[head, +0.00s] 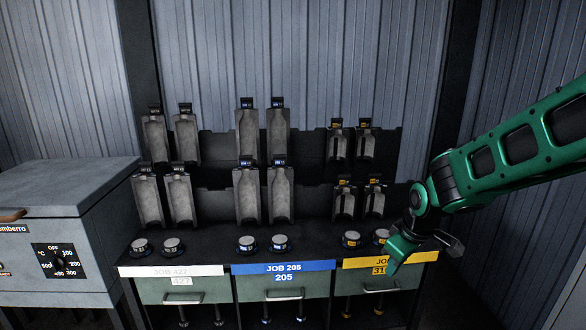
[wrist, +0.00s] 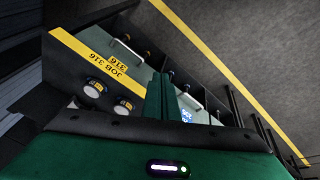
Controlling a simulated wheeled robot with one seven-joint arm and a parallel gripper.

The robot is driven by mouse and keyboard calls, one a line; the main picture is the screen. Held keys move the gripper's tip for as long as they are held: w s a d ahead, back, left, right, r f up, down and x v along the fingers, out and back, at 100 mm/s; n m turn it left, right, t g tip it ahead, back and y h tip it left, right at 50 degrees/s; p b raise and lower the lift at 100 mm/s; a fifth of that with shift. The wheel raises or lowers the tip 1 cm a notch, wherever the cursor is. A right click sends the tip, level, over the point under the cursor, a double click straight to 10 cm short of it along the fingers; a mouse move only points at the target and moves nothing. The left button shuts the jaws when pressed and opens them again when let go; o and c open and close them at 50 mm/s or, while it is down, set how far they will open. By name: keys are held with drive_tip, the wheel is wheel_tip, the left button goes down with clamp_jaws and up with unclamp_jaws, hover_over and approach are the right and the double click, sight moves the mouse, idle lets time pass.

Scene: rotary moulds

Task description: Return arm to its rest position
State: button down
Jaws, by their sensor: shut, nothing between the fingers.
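My green arm (head: 500,155) reaches in from the right edge of the head view, bent at a dark joint, with its end pointing down. My gripper (head: 393,268) is at the front right of the rack, in front of the yellow JOB 316 label (head: 360,264), hiding part of it. In the wrist view my gripper (wrist: 161,80) shows its two green fingers side by side, shut, with nothing held. The yellow label also shows in the wrist view (wrist: 92,57), left of the fingers.
The mould rack (head: 310,225) carries several grey moulds and round knobs, with white, blue (head: 284,267) and yellow labels above green drawers (head: 284,289). A grey oven (head: 60,232) stands at left. Corrugated wall is behind; open floor (wrist: 260,50) shows in the wrist view.

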drive_tip(key=s+d+r+m+g+h, duration=0.1)
drive_tip(key=s+d+r+m, duration=0.1)
drive_tip(key=s+d+m, duration=0.35)
drive_tip(key=s+d+r+m+g, duration=0.1)
drive_tip(key=s+d+r+m, duration=0.15)
drive_tip(key=s+d, duration=0.6)
drive_tip(key=s+d+r+m+g, duration=0.1)
drive_tip(key=s+m, duration=0.4)
drive_tip(key=s, duration=1.1)
drive_tip(key=shift+s+d+m+g+y, duration=0.3)
drive_tip(key=shift+g+y, duration=0.1)
drive_tip(key=shift+g, duration=0.1)
